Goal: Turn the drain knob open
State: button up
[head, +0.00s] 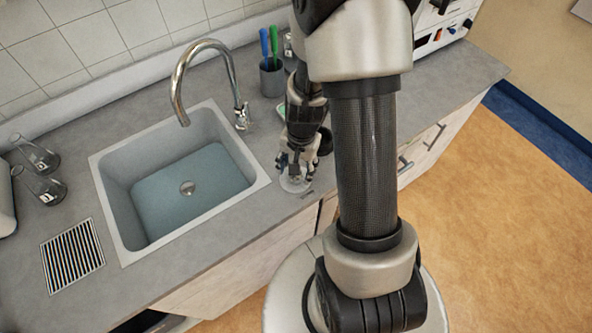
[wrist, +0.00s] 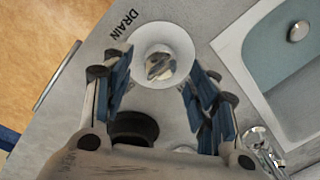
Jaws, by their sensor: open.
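The drain knob (wrist: 159,66) is a small grey metal grip on a round white plate (wrist: 177,38), with the word DRAIN printed on the counter beside it. In the head view the white plate (head: 295,185) shows at the counter's front edge, right of the sink, with the knob mostly hidden by my gripper. My gripper (head: 297,168) points down over the plate. In the wrist view my gripper (wrist: 158,88) is open, with one blue-padded finger on either side of the knob and gaps between. The sink (head: 185,185) holds bluish water, with a round drain (head: 187,188) at its bottom.
A chrome faucet (head: 178,85) stands behind the sink. A grey cup (head: 271,78) with blue and green handled tools is behind my gripper. A dark round object (wrist: 134,127) lies close to the plate. Glass flasks (head: 42,185) and a slatted grate (head: 72,257) are at left.

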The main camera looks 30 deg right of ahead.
notch_tip(320, 180, up, 10)
jog(key=shift+s+d+f, duration=0.2)
jog(key=shift+s, duration=0.1)
dwell(0.4)
notch_tip(320, 180, up, 6)
jog(key=n+t, duration=0.1)
jog(key=n, duration=0.1)
send_over(299, 176)
jog(key=a, duration=0.3)
jog(key=s+a+r+n+t+b, duration=0.1)
jog(key=s+a+r+n, duration=0.3)
jog(key=s+r, duration=0.1)
jog(key=s+a+r+n+t+b, duration=0.1)
jog(key=s+a+r+n+t, duration=0.1)
jog(key=s+a+r+n, duration=0.2)
jog(key=s+r+n, duration=0.1)
jog(key=s, duration=0.2)
jog(key=shift+s+a+r, duration=0.2)
jog(key=shift+s+r, duration=0.05)
jog(key=shift+s, duration=0.1)
